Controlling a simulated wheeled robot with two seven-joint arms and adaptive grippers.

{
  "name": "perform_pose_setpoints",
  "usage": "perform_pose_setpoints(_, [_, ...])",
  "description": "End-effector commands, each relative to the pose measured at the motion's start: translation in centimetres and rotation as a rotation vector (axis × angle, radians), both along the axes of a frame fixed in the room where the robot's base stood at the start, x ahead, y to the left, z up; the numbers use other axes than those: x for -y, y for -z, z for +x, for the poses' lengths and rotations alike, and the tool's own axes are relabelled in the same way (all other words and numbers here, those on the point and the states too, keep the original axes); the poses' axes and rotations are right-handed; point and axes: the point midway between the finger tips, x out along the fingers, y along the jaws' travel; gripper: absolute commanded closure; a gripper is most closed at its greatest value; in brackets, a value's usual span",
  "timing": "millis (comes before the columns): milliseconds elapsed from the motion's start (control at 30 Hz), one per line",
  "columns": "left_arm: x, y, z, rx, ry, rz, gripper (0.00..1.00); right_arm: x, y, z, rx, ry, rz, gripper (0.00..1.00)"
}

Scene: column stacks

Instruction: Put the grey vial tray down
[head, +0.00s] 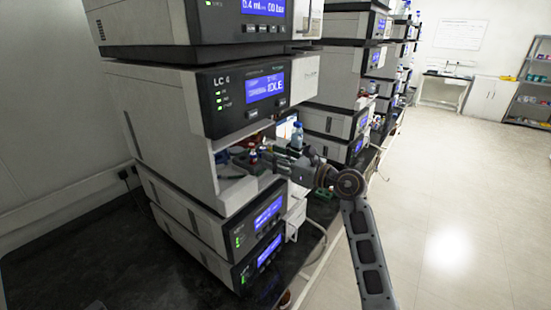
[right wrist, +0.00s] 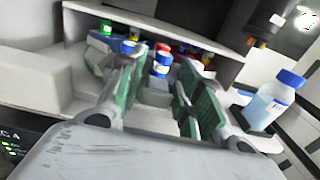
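The grey vial tray (head: 237,161) is inside the open bay of the LC 4 unit, with small capped vials on it. In the right wrist view a grey part of it (right wrist: 155,92) shows between my fingers, with blue, red and green vials around and beyond. My right gripper (head: 268,157) reaches into the bay from the right, at the tray. Its two green-lined fingers (right wrist: 163,75) stand apart on either side of the grey part. Whether they press on it is unclear. The tray's underside is hidden. My left gripper is not in view.
The LC 4 unit (head: 160,110) stands in a stack on a black bench (head: 100,250). A blue-capped bottle (head: 297,136) stands close by the gripper and also shows in the right wrist view (right wrist: 270,102). More stacks stand behind. The floor at right is clear.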

Motion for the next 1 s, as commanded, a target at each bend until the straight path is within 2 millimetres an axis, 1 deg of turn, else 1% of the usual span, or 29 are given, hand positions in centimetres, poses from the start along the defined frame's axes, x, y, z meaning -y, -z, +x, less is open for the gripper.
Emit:
perform_pose_setpoints(33, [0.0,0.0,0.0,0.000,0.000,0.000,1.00,0.0,0.0,0.0,0.000,0.000,0.000,0.55])
perform_pose_setpoints(67, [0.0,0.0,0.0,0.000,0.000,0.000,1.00,0.0,0.0,0.0,0.000,0.000,0.000,0.51])
perform_pose_setpoints(100, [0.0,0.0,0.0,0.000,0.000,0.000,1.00,0.0,0.0,0.0,0.000,0.000,0.000,0.50])
perform_pose_setpoints(533, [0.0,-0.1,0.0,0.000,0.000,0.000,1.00,0.0,-0.2,0.0,0.001,0.000,0.001,0.50])
perform_pose_setpoints(867, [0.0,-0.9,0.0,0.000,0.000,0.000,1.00,0.0,-1.5,0.0,0.000,-0.001,0.002,0.50])
perform_pose_setpoints(1000, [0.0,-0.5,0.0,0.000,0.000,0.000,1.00,0.9,-1.2,-0.6,0.001,0.001,-0.001,0.50])
